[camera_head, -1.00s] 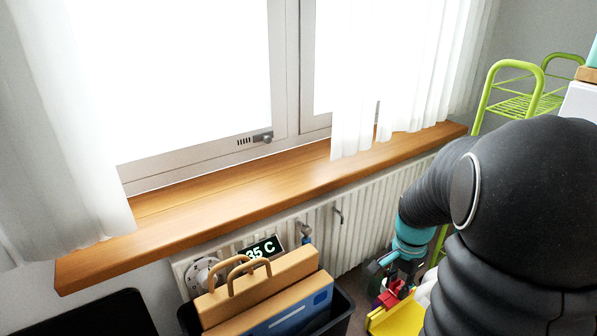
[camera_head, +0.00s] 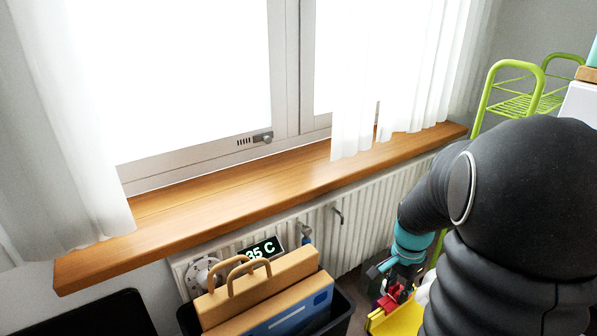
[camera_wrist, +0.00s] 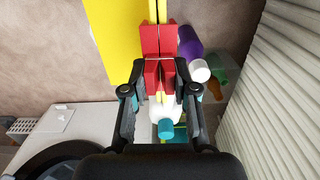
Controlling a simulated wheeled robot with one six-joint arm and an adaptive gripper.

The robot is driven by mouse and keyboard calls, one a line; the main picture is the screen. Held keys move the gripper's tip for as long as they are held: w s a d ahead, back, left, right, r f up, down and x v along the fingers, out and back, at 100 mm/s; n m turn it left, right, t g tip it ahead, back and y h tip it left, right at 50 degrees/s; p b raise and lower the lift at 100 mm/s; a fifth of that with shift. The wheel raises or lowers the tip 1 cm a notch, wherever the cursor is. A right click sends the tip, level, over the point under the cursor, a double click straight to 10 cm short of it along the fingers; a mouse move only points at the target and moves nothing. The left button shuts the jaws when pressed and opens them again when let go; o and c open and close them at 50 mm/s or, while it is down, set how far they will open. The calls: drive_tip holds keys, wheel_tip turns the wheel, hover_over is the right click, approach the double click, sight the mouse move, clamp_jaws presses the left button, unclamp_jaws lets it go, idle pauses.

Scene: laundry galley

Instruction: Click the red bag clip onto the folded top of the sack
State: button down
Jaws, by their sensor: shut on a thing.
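The red bag clip (camera_wrist: 152,42) is held between the fingers of my gripper (camera_wrist: 160,77) in the wrist view. Its two red jaws point away from me, toward a thin yellow edge of the sack. The yellow sack (camera_wrist: 112,38) fills the upper left there. The jaws are at or very near that edge; I cannot tell whether they are fully around it. In the head view, my gripper (camera_head: 399,281) and the red clip (camera_head: 392,297) are just above the yellow sack (camera_head: 400,320), partly hidden by my arm.
A purple bottle with a white cap (camera_wrist: 190,48) lies close right of the clip, and a white bottle with a teal cap (camera_wrist: 166,128) is below it. The ribbed radiator (camera_head: 365,222) runs along the wall. A dark bin with folders (camera_head: 285,290) stands left of the sack.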

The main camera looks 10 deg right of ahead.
sight(397, 293)
drive_tip(key=shift+f, duration=0.4)
drive_tip(key=c, duration=0.8)
unclamp_jaws()
drive_tip(key=r+n, duration=0.1)
drive_tip(key=r, duration=0.2)
drive_tip(key=s+r+n, duration=0.1)
drive_tip(key=r, duration=0.3)
drive_tip(key=a+r+n, duration=0.1)
drive_tip(key=r+n, duration=0.1)
drive_tip(key=r, duration=0.2)
drive_tip(key=shift+s, duration=0.15)
drive_tip(key=s+a+r+n+t+p, duration=0.2)
drive_tip(key=s+a+r+n+p, duration=0.1)
drive_tip(key=a+r, duration=0.2)
drive_tip(key=s+a+r+n+t+p, duration=0.1)
drive_tip(key=s+a+r+n+p, duration=0.2)
drive_tip(key=a+r+p, duration=0.1)
drive_tip(key=s+a+r+n+t+p, duration=0.2)
drive_tip(key=s+a+r+n+p, duration=0.1)
drive_tip(key=a+r, duration=0.4)
drive_tip(key=shift+s+r+n+t+p, duration=0.3)
drive_tip(key=shift+s+r+n, duration=0.05)
drive_tip(key=shift+s+n, duration=0.1)
